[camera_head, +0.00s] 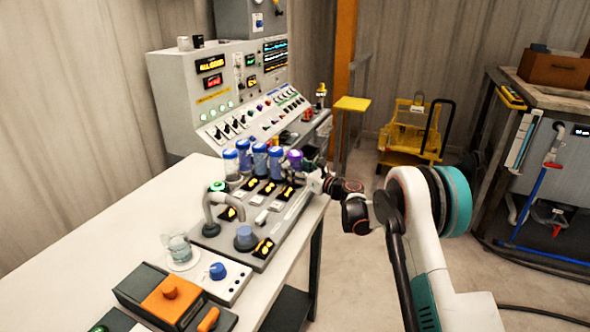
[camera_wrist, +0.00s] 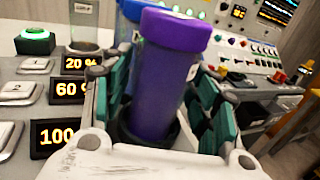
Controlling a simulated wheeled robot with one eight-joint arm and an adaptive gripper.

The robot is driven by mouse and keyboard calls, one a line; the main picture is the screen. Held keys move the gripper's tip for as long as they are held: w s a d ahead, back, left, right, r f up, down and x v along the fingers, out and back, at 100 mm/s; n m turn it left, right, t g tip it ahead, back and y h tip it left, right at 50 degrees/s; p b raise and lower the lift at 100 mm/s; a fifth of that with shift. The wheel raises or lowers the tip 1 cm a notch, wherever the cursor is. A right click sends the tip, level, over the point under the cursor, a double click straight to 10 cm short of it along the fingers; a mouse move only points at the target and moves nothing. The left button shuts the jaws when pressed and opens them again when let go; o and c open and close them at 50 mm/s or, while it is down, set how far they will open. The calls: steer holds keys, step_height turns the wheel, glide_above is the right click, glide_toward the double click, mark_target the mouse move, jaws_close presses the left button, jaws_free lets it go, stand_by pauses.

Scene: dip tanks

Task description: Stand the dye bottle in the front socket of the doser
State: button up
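The dye bottle is a purple cylinder with a purple cap (camera_wrist: 172,35); its cap also shows in the head view (camera_head: 295,156). It stands close to upright at the right end of a row of blue-capped tubes on the grey doser (camera_head: 262,216). A dark ring, seemingly a socket (camera_wrist: 172,132), surrounds its lower end; the depth is hidden. My gripper (camera_wrist: 163,92) has its green-padded fingers on both sides of the bottle, with narrow gaps seeming to show. In the head view, my gripper (camera_head: 312,180) is beside the bottle's right side.
Blue-capped tubes (camera_head: 260,160) stand close left of the bottle. Lit percent displays (camera_wrist: 70,91) sit on the doser. A curved grey pipe (camera_head: 222,203) and a glass beaker (camera_head: 179,247) stand nearer. A control console (camera_head: 215,90) is behind. The white table is clear at left.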

stand_by(0.3)
steer(key=shift+r, duration=0.2)
steer(key=p+v, duration=0.3)
steer(key=v, duration=0.9)
steer(key=s+d+r+n+g+h, duration=0.35)
steer(key=s+r+n+h, duration=0.25)
steer(key=s+r+n, duration=0.95)
steer(key=s+d+f+n+h, duration=0.1)
steer(key=s+d+n+h, duration=0.1)
steer(key=s, duration=0.9)
steer(key=s+d+f+n+h, duration=0.1)
steer(key=s+d+n+h, duration=0.2)
steer(key=s, duration=0.8)
steer(key=s+d+f+n+h, duration=0.1)
steer(key=s+d+n+h, duration=0.2)
steer(key=s+d, duration=0.6)
steer(key=s+n, duration=0.2)
steer(key=shift+s+g, duration=0.35)
steer(key=shift+s, duration=0.05)
